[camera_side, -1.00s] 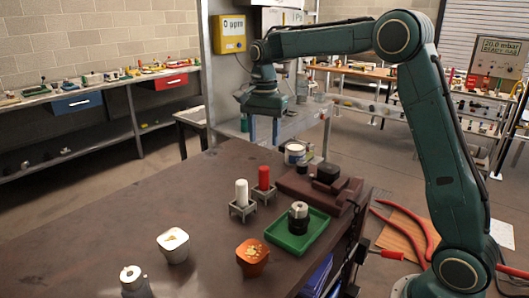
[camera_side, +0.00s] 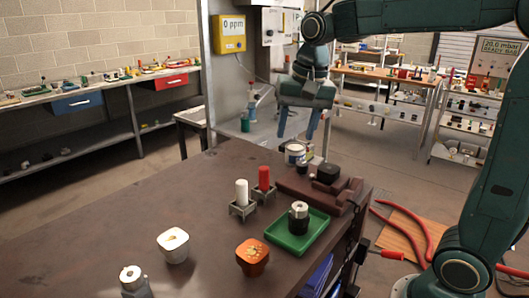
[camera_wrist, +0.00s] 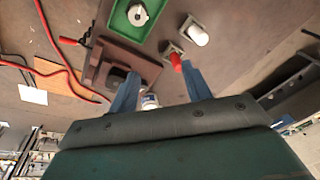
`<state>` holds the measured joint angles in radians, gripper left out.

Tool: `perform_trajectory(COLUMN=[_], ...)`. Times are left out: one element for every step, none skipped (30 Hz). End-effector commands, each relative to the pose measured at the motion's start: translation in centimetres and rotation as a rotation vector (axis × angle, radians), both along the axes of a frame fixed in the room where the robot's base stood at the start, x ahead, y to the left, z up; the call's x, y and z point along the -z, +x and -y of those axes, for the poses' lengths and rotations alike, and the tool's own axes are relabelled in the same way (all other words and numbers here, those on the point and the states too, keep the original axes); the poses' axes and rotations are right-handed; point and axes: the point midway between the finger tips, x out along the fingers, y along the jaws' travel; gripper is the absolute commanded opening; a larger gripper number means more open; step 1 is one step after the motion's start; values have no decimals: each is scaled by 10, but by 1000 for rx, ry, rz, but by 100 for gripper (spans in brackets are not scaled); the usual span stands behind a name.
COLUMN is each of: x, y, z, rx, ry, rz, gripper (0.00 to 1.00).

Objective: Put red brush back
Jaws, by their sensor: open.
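A red cylinder (camera_side: 264,178), which looks like the red brush, stands upright in a small grey holder (camera_side: 262,195) on the brown bench. It also shows in the wrist view (camera_wrist: 176,62), close to the tip of my right-hand finger there. A white cylinder (camera_side: 241,192) stands upright in a matching holder (camera_side: 242,209) beside it. My gripper (camera_side: 297,133) is open and empty, with its blue fingers pointing down. It is well above the far end of the bench, apart from the red cylinder.
A green tray (camera_side: 290,246) holds a dark cylinder with a metal top (camera_side: 298,218). Behind it are a brown stepped block (camera_side: 325,188) and a white-and-blue can (camera_side: 295,153). A white cup (camera_side: 173,245) and an orange cup (camera_side: 252,257) stand nearer. The bench's left part is clear.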

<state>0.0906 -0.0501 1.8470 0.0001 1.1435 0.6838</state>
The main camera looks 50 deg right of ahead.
Motion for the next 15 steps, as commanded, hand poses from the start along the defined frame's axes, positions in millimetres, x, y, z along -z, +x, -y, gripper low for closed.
perform_trajectory(x=[-3,-4,-4,-4,-4,-4,-3,-3,-2,0,1,3,5,7,10], y=[-14,-21,-30,-37,-44,-53,-60,-67,-76,-83,-90,-98,-105,-112,-120], z=[-4,-5,-8,-9,-11,-12,-14,-15,-17,-19,-20,-21,-22,-23,-25], rx=[-44,-72,-107,-134,-161,-197,-223,-249,-284,-311,-337,-372,-399,-424,-458], ry=[-9,-16,-25,-32,-39,-48,-56,-63,-74,-82,-90,-102,-110,-120,-133], rz=[20,31,43,52,62,75,85,95,108,117,127,140,149,159,173], gripper=[49,49,49,49,49,49,49,49,49,49,49,49,49,49,49])
